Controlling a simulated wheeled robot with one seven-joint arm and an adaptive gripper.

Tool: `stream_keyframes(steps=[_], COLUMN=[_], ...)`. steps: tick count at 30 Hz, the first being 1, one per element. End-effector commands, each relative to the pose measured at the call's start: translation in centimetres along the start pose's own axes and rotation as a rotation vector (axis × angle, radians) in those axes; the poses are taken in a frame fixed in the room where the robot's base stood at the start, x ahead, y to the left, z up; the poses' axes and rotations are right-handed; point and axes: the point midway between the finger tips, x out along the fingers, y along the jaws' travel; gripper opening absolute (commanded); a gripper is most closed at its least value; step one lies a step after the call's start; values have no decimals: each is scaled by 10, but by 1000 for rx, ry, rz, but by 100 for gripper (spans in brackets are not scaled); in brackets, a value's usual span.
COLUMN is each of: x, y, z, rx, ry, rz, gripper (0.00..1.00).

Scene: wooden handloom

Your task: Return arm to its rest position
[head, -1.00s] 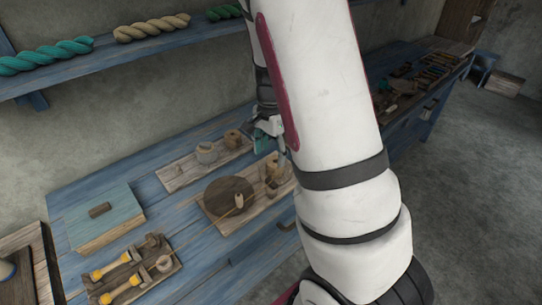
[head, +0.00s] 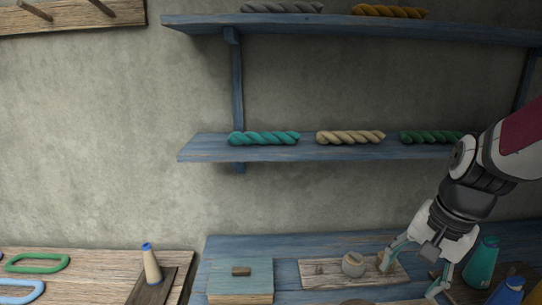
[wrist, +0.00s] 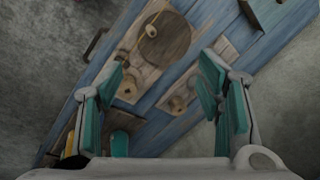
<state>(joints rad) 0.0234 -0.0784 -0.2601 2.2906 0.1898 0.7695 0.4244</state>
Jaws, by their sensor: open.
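My gripper (head: 410,276) is at the lower right of the head view, pointing down over the blue table, with its teal-padded fingers spread. In the wrist view my gripper (wrist: 160,75) is open, with a finger on each side and nothing held between them. The blue table (wrist: 205,45) with its boards shows below and between the fingers. My arm comes in from the right edge of the head view.
A board (head: 320,272) bears a round pot (head: 353,264). A teal bottle (head: 481,263) stands beside my gripper. A lidded box (head: 240,283) is further left. A round dark disc (wrist: 166,40) lies below. The shelf (head: 205,150) with yarn skeins is above.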

Motion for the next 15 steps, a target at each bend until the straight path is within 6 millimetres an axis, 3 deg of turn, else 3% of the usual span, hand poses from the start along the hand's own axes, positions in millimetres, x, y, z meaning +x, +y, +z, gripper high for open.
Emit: stream_keyframes(steps=[1,6,15], x=[-15,-53,-94], y=[-3,-1,22], z=[13,55,114], rx=[-74,-335,-730], ry=[19,81,225], rz=[-22,-52,-34], gripper=[60,60,60])
